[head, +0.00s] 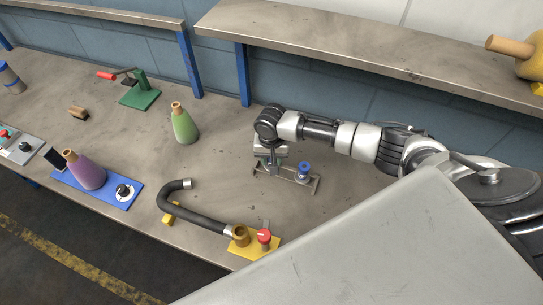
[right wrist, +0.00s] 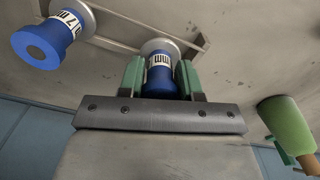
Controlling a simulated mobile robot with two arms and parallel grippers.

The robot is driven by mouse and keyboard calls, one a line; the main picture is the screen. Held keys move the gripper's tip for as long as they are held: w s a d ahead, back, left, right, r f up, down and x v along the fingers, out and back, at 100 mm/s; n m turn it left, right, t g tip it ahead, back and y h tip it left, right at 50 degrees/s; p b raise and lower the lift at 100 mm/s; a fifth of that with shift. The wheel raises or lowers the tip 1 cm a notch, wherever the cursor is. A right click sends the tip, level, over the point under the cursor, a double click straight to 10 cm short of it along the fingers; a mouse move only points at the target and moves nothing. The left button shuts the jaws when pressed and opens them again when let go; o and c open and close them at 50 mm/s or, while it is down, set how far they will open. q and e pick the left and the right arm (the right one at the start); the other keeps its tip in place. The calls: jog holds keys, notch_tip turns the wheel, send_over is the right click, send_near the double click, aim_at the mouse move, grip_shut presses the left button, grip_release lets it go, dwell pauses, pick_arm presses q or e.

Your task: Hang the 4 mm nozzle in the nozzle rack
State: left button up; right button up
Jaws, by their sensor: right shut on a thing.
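My right gripper (right wrist: 160,68) has its green fingers closed on a blue nozzle (right wrist: 160,84) with a white band; "mm" shows on it, but its number cannot be read. The nozzle's pale flanged end is at the metal nozzle rack (right wrist: 116,46); I cannot tell whether it is seated. A second blue nozzle (right wrist: 42,43), its band seeming to read 7 mm, is at the rack's other end. In the head view the right gripper (head: 272,163) is over the left part of the rack (head: 292,181), and the second nozzle (head: 304,169) stands at right. My left gripper is not in view.
A green cone (head: 184,123) stands left of the rack. A dark curved hose (head: 190,215) and a yellow base with a red knob (head: 264,238) lie nearer the front edge. A raised shelf (head: 390,62) runs behind. Bare bench (head: 225,160) lies between cone and rack.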

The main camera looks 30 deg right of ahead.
jog(key=shift+f+b, duration=0.3)
jog(key=shift+f, duration=0.4)
jog(key=o, duration=1)
notch_tip(320, 180, up, 11)
jog(key=shift+f+b, duration=0.1)
jog(key=shift+b, duration=0.45)
